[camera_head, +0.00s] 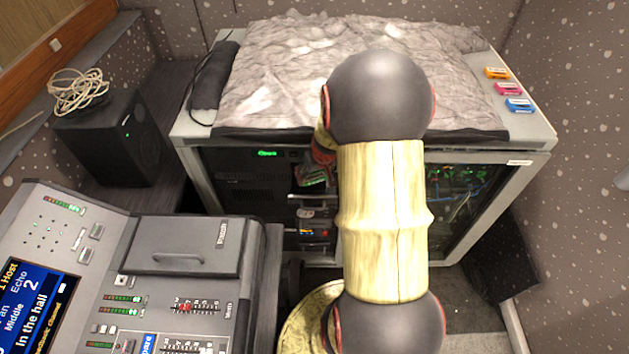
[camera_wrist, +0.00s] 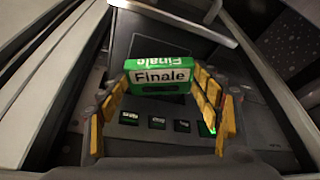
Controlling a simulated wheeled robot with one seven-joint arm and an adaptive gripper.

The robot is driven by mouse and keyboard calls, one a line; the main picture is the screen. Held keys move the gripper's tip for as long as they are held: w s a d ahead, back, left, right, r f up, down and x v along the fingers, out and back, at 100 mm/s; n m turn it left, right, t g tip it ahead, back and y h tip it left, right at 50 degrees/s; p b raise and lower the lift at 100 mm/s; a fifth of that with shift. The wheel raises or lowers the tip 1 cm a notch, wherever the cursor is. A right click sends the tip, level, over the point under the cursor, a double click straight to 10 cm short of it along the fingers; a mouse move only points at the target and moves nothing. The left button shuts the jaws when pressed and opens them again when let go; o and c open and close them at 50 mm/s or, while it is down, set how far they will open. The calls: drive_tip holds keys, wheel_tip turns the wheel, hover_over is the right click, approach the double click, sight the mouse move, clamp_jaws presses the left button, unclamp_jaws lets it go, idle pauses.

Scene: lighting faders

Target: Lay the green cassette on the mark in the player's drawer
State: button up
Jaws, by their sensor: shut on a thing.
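The green cassette (camera_wrist: 159,76), labelled "Finale", is held between the yellow fingers of my gripper (camera_wrist: 161,84) in the wrist view. Its labelled edge faces the camera and its green top carries the same word. In the head view the cassette (camera_head: 313,175) shows small and dark at the front of the rack, left of my arm. Beyond it in the wrist view is a dark grey panel (camera_wrist: 150,48) of the player, with a row of buttons (camera_wrist: 157,122) below. I cannot tell whether this panel is the drawer. The mark is not visible.
Orange, pink and blue cassettes (camera_head: 508,89) lie on the right of the rack top (camera_head: 528,124), beside a crumpled grey cloth (camera_head: 285,75). A mixing desk (camera_head: 150,295) stands front left, a black speaker (camera_head: 112,137) behind it. A pale bar (camera_wrist: 178,21) crosses above the cassette.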

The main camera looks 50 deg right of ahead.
sight(316, 177)
drive_tip(key=x, duration=0.2)
drive_tip(key=b+x, duration=0.1)
drive_tip(key=x, duration=0.1)
drive_tip(key=shift+s+f, duration=0.15)
drive_tip(key=shift+s, duration=0.3)
drive_tip(key=shift+b, duration=0.35)
drive_tip(key=shift+f, duration=0.15)
drive_tip(key=o, duration=1.2)
drive_tip(key=shift+c, duration=0.2)
drive_tip(key=shift+o, duration=0.6)
